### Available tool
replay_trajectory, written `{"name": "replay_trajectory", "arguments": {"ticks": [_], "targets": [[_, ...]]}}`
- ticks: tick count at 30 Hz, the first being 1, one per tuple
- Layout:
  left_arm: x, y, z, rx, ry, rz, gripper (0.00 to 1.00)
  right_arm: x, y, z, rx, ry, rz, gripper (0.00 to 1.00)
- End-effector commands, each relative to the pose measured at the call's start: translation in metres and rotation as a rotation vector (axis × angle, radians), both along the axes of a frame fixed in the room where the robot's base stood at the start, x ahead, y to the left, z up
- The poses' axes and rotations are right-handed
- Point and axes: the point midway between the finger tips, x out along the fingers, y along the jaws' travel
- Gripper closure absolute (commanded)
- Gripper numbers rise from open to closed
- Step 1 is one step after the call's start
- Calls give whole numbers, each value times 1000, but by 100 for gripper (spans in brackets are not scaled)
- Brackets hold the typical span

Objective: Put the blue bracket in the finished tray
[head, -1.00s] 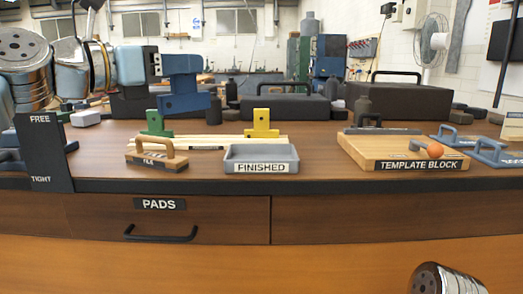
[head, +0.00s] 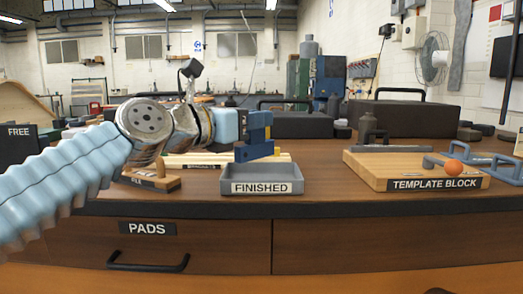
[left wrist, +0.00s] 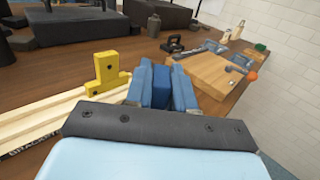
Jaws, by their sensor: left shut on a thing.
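My left gripper (head: 256,134) is shut on the blue bracket (head: 256,152) and holds it above the back part of the grey finished tray (head: 262,188). The left wrist view also shows the blue bracket (left wrist: 161,88) clamped between the two blue fingers of the left gripper (left wrist: 160,82). The tray looks empty in the head view; in the left wrist view I cannot make it out. My right gripper is not in view.
A yellow bracket (left wrist: 108,72) stands on pale wooden strips (left wrist: 40,120) beside the held bracket. A wooden file block (head: 152,181) sits left of the tray. The template block (head: 415,170) with an orange ball (head: 454,173) lies to the right, with bare tabletop between.

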Motion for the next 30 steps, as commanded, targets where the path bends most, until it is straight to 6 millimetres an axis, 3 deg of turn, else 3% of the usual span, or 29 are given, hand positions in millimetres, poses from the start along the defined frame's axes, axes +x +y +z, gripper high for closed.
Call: {"name": "replay_trajectory", "arguments": {"ticks": [5, 9, 20, 21, 24, 25, 30], "targets": [[7, -15, -23, 1, 2, -2, 100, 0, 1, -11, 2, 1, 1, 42], [7, -13, -50, 0, 1, 2, 100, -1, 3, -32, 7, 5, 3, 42], [6, -14, -50, -1, 1, 0, 100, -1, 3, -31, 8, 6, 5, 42], [7, -14, -50, 1, 2, -1, 71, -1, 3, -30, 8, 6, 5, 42], [7, -14, -50, 0, 1, -1, 55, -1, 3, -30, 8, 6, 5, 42], [7, -14, -50, 0, 1, -1, 51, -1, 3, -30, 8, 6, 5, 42], [7, -14, -50, 0, 1, 0, 51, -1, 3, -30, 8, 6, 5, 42]]}}
